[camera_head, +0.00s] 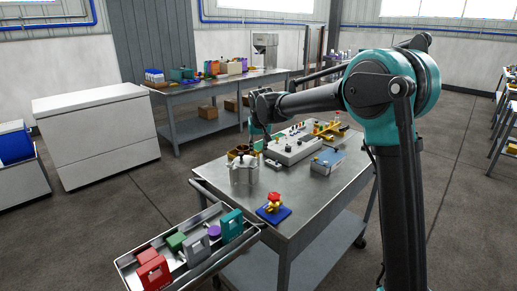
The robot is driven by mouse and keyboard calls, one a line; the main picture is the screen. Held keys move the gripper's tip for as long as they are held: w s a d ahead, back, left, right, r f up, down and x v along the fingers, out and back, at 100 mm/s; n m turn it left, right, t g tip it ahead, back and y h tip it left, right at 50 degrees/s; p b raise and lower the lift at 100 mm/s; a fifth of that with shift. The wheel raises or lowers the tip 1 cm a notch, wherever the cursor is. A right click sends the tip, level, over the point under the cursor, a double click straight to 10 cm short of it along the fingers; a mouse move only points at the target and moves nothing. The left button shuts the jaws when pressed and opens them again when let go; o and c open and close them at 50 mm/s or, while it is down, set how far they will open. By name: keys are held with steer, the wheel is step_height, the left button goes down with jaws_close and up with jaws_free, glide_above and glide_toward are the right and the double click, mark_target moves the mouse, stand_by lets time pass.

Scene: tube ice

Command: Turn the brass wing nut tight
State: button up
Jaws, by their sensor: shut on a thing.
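My gripper (259,139) points down from the end of my arm, just above and beside the top of a grey metal pot (243,174) on the steel table. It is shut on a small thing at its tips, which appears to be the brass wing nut. The nut is too small and too covered by the fingers to make out clearly. Brass-coloured parts (238,153) show at the pot's top. I cannot tell how tight the nut sits.
A pale panel box (293,149), a blue-and-white box (327,162) and a blue block with red and yellow parts (273,211) stand on the table (318,207). A tray (128,265) of coloured pieces is at front left. The table's right front is clear.

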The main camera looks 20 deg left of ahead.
steer(key=shift+m+h, duration=0.3)
steer(key=shift+m, duration=0.3)
steer(key=shift+a, duration=0.1)
steer(key=o, duration=1.2)
steer(key=shift+c, duration=0.2)
steer(key=v, duration=1.2)
steer(key=shift+s, duration=0.1)
